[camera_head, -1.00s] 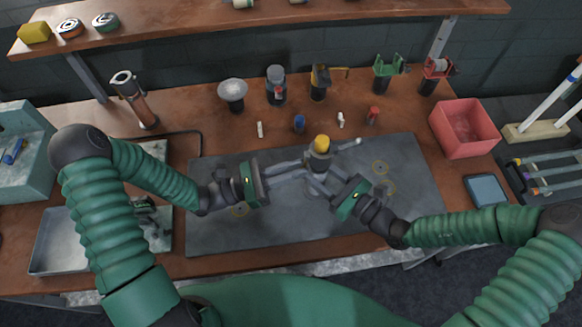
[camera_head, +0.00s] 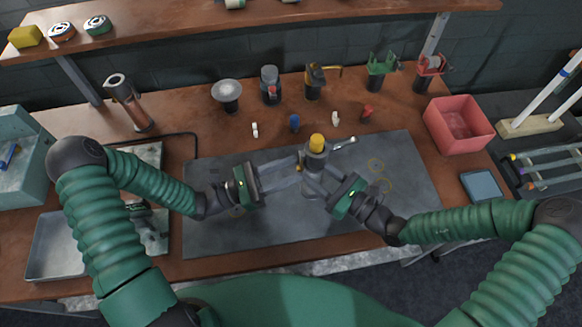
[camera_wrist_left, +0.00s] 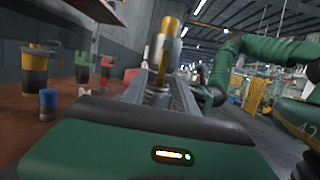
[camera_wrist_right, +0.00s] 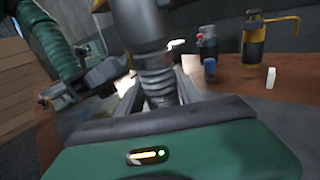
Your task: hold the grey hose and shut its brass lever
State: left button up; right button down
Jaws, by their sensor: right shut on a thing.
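The grey hose (camera_head: 311,182) stands upright over the dark mat, with a grey fitting and a yellow top (camera_head: 317,142) above it. Its ribbed side shows in the right wrist view (camera_wrist_right: 156,78). My right gripper (camera_head: 322,186) is shut on the hose from the right, below the fitting. The brass lever (camera_wrist_left: 162,66) shows in the left wrist view, beside the grey fitting and pointing steeply. My left gripper (camera_head: 296,171) is open at the fitting's left side, its fingers near the lever. Whether they touch it I cannot tell.
The dark mat (camera_head: 220,225) is mostly bare. Several small coloured pieces and canisters (camera_head: 270,85) stand behind it. A red bin (camera_head: 458,125) is at the right and a grey tray (camera_head: 55,250) at the left. A shelf (camera_head: 200,25) runs across the back.

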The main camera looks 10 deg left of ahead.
pick_arm(q)
jog(key=v, duration=0.6)
jog(key=shift+a+f, duration=0.15)
jog(key=shift+a, duration=0.2)
jog(key=shift+s, duration=0.1)
pick_arm(e)
jog(key=c, duration=0.7)
grip_release()
